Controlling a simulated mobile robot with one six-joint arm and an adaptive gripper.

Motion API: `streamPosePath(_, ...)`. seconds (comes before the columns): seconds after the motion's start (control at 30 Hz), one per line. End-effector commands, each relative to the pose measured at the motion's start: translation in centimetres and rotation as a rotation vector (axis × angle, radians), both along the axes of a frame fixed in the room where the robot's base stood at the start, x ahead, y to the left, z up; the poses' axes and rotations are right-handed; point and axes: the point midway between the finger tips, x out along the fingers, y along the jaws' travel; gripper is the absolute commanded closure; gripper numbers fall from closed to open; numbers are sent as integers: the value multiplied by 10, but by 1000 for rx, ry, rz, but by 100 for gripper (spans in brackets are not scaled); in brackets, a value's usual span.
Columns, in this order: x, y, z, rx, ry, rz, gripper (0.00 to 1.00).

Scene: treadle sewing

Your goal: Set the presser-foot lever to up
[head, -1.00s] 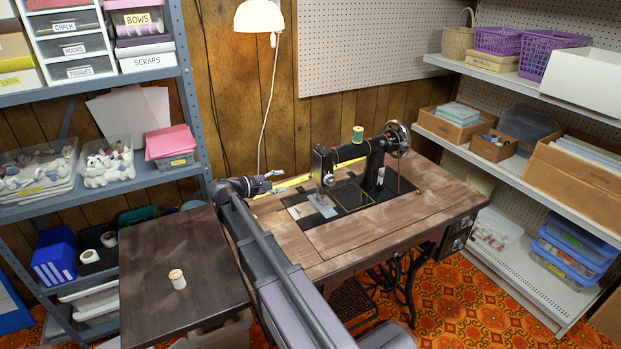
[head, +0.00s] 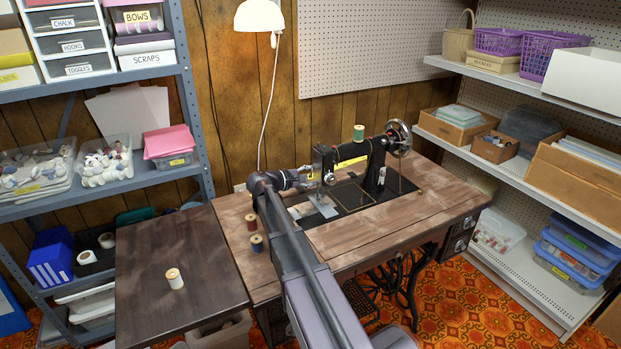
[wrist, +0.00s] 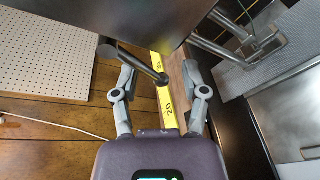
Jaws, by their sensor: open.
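The black sewing machine (head: 345,165) stands on the wooden treadle table (head: 400,210). In the wrist view, the dark back of its head (wrist: 150,18) fills the top. A black lever with a rounded end, apparently the presser-foot lever (wrist: 140,64), sticks out below it. My gripper (wrist: 157,58) is open, with one finger on each side of the lever's end. I cannot tell whether the fingers touch it. In the head view my gripper (head: 309,177) is beside the machine's left end, and the lever is hidden. Whether the lever is up or down is unclear.
A yellow tape measure (wrist: 169,105) lies below my gripper. The pegboard (head: 370,45) and wood wall are close behind. A side table (head: 175,250) holds a pale spool (head: 174,279).

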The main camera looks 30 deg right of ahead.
Motion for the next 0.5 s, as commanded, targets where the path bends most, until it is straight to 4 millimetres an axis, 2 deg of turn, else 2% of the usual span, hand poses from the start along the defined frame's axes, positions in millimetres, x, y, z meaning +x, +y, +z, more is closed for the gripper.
streamPosePath(0.3,0,-2,0,0,0,0,43)
streamPosePath(0.37,0,-1,0,0,0,0,58)
streamPosePath(0.5,0,-2,0,0,0,0,99)
